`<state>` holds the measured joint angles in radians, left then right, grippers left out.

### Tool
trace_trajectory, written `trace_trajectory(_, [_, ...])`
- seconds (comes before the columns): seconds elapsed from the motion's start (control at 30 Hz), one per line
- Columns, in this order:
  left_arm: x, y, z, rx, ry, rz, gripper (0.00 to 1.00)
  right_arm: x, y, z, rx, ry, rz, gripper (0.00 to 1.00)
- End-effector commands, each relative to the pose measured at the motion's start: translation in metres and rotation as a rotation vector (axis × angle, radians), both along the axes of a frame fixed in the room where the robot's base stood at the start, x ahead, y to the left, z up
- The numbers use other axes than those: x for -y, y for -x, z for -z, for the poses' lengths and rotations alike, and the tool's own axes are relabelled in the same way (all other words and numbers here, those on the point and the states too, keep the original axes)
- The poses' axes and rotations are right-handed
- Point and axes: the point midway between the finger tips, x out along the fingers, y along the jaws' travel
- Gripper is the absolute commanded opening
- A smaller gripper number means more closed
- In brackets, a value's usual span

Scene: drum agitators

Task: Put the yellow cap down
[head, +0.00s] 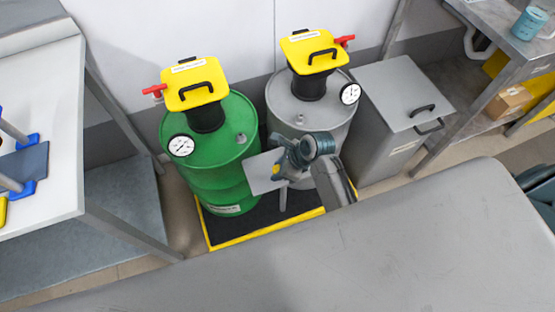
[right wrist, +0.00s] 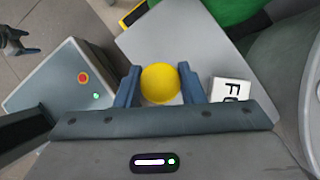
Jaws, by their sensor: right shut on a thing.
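The yellow cap (right wrist: 160,83) is round and sits between the two blue fingers of my right gripper (right wrist: 160,90) in the right wrist view. The gripper is shut on it. In the head view my right gripper (head: 285,166) is in front of the two drums, with a little of the yellow cap (head: 276,170) showing. Behind the cap is a flat light grey plate (head: 260,174), which also fills the middle of the wrist view (right wrist: 165,42). I cannot tell whether the cap touches the plate.
A green drum (head: 222,165) and a grey drum (head: 285,105) with yellow-lidded inlets and gauges stand on a yellow-edged dark mat (head: 225,228). A grey lidded bin (head: 402,95) is at right. A white-topped table (head: 55,130) is at left.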

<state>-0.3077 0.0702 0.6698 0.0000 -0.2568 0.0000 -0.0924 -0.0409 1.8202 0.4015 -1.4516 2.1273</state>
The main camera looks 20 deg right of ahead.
Motion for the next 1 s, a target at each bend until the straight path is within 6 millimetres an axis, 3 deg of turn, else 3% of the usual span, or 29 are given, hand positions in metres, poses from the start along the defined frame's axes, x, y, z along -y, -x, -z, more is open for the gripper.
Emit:
trace_trajectory(0.1, [-0.006,0.005,-0.002,-0.008,-0.007,0.002,0.71,0.005,-0.029,0.001,0.001,0.002,0.0,0.14])
trace_trajectory(0.27, [-0.011,0.005,-0.003,-0.007,-0.013,0.003,0.71,0.007,-0.047,0.004,0.0,0.0,0.0,0.14])
trace_trajectory(0.43, [-0.012,0.003,-0.003,-0.004,-0.013,0.003,0.71,0.008,-0.049,0.014,-0.003,-0.001,0.001,0.14])
trace_trajectory(0.63, [-0.012,0.002,-0.005,-0.001,-0.012,0.004,0.71,0.008,-0.049,0.039,-0.001,0.0,0.002,0.14])
trace_trajectory(0.97, [-0.009,-0.001,-0.006,0.002,-0.009,0.003,0.71,0.008,-0.048,0.042,-0.001,0.001,0.001,0.14])
trace_trajectory(1.0, [-0.008,-0.001,-0.006,0.002,-0.009,0.003,0.71,0.008,-0.048,0.043,-0.001,0.001,0.001,0.37])
